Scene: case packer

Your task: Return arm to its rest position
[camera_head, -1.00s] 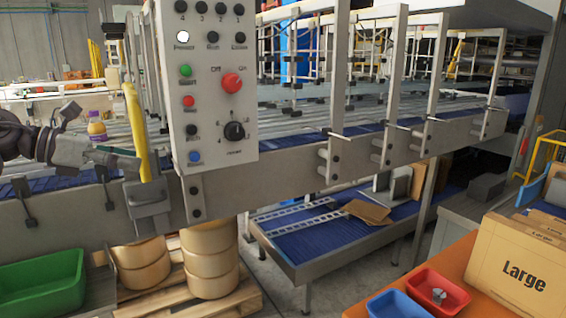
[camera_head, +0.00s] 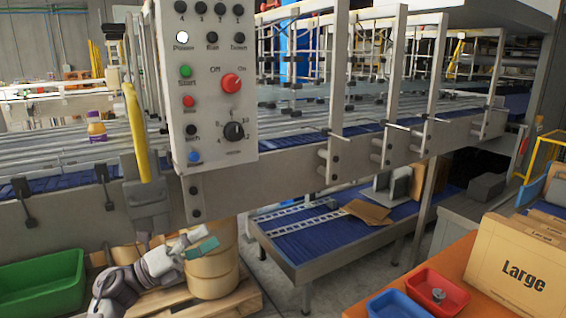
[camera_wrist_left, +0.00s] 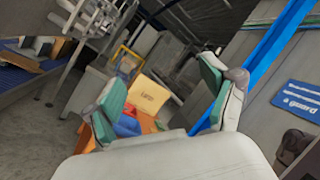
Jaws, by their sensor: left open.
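My left arm and gripper (camera_head: 200,244) are low in the head view, below the conveyor's side beam and in front of the stacked tan rolls on the pallet. In the left wrist view my left gripper (camera_wrist_left: 160,98) has its two green-tipped fingers spread wide, with nothing between them. It touches no object that I can see. My right gripper is not in view.
The control panel (camera_head: 211,80) and yellow handle (camera_head: 136,130) are above the arm. A green bin (camera_head: 40,285) stands left of it. A lower blue conveyor (camera_head: 330,236) is to the right. The orange table (camera_head: 458,262) holds red and blue bins and a "Large" carton (camera_head: 522,272).

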